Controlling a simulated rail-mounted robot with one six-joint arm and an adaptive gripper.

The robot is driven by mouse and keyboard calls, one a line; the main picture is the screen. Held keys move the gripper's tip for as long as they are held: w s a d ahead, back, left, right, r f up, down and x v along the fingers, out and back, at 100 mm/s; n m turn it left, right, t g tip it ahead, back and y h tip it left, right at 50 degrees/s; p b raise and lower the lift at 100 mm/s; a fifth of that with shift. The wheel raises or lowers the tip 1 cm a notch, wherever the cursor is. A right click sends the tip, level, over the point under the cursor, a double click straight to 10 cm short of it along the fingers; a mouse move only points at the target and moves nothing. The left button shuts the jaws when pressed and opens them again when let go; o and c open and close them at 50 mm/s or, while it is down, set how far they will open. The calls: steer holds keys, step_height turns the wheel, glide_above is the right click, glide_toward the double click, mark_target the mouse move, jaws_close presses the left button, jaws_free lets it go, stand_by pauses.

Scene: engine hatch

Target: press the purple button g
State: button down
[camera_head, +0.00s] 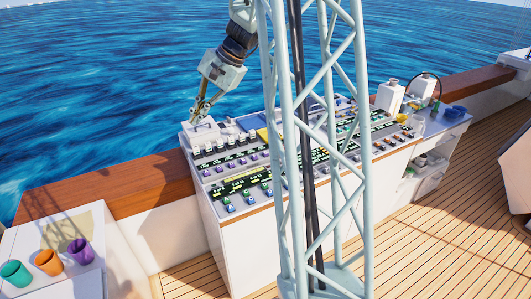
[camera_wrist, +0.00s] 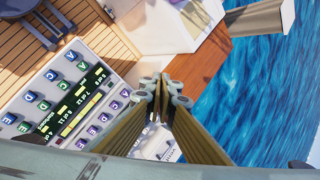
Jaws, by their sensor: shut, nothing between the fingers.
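The control console (camera_head: 235,232) has rows of small lettered buttons and dark display strips on its top. A row of purple buttons (camera_head: 236,162) runs across its left part; which one is g is too small to read. In the wrist view purple buttons (camera_wrist: 115,105) line the near side of the display strips; a g cannot be made out among them. My gripper (camera_head: 197,117) is shut and empty, above the console's back left corner. In the wrist view my gripper (camera_wrist: 162,88) points down to the right of the purple row, apart from it.
A lattice mast (camera_head: 285,160) hides the middle of the console in the head view. A side counter (camera_head: 30,240) at the left holds several coloured cups (camera_head: 48,262). White containers (camera_head: 390,95) stand at the right end. A wooden rail (camera_head: 110,187) and water lie behind.

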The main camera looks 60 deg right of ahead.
steer(key=s+d+f+m+t+p, duration=0.1)
steer(key=s+d+f+m, duration=0.1)
steer(key=d+f, duration=0.4)
steer(key=s+d+f+m+t+h+p, duration=0.1)
steer(key=d+f+m, duration=0.3)
steer(key=d, duration=1.2)
steer(key=s+d+f+m+t+p, duration=0.1)
steer(key=s+d+f+m+p, duration=0.1)
steer(key=d+f, duration=0.8)
steer(key=shift+s+d+m, duration=0.5)
steer(key=shift+s+d, duration=0.05)
steer(key=shift+d, duration=0.3)
steer(key=shift+f, duration=0.15)
steer(key=shift+f+b, duration=0.45)
steer(key=shift+f, duration=2.5)
steer(key=shift+f+b, duration=1.1)
steer(key=shift+f, duration=0.1)
